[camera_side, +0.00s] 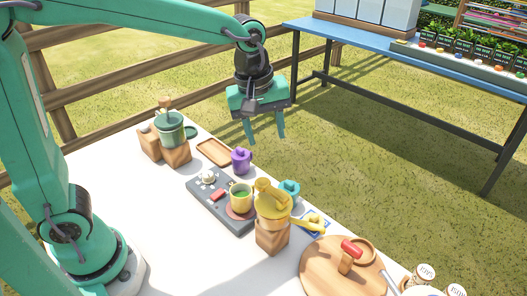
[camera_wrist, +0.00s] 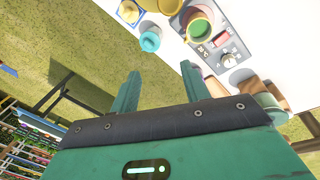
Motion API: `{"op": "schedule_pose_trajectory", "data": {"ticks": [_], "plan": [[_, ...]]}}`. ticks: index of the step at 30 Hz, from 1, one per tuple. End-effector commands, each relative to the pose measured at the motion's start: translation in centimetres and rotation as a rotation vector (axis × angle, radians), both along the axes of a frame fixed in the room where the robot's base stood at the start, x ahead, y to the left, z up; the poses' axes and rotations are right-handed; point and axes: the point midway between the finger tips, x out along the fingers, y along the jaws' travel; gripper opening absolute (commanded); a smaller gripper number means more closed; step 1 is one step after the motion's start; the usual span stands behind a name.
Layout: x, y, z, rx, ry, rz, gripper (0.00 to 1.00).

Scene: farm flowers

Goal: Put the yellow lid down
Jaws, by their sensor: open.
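A yellow pot (camera_side: 272,208) stands on a wooden block near the middle of the white table, with a yellow knobbed piece on top that looks like its lid (camera_side: 265,186). A smaller yellow item (camera_side: 314,222) lies on a blue pad to its right; I cannot tell whether it is a lid. It also shows in the wrist view (camera_wrist: 129,11). A yellow mug (camera_side: 240,197) with green contents stands open on the grey device. My gripper (camera_side: 266,136) is open and empty, raised above and beyond the table's far edge; its fingers (camera_wrist: 160,72) show nothing between them.
A purple mug (camera_side: 241,160) and a teal mug (camera_side: 289,190) stand near the far edge. A green pot (camera_side: 172,130) sits on a block at left. A round wooden board (camera_side: 325,275) is at right. The front of the table (camera_side: 185,230) is clear.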

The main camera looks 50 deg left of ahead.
Motion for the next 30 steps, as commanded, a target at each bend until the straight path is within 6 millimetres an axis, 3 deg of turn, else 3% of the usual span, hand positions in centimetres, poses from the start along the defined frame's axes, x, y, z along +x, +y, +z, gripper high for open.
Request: {"op": "schedule_pose_trajectory", "data": {"ticks": [12, 24, 30], "plan": [[-7.3, 6.2, 2.6, 0.105, -0.167, -0.406, 0.46], [-13.9, 10.0, 1.8, 0.285, -0.289, -0.771, 0.46], [-15.5, 10.7, 1.2, 0.345, -0.312, -0.87, 0.46]]}}
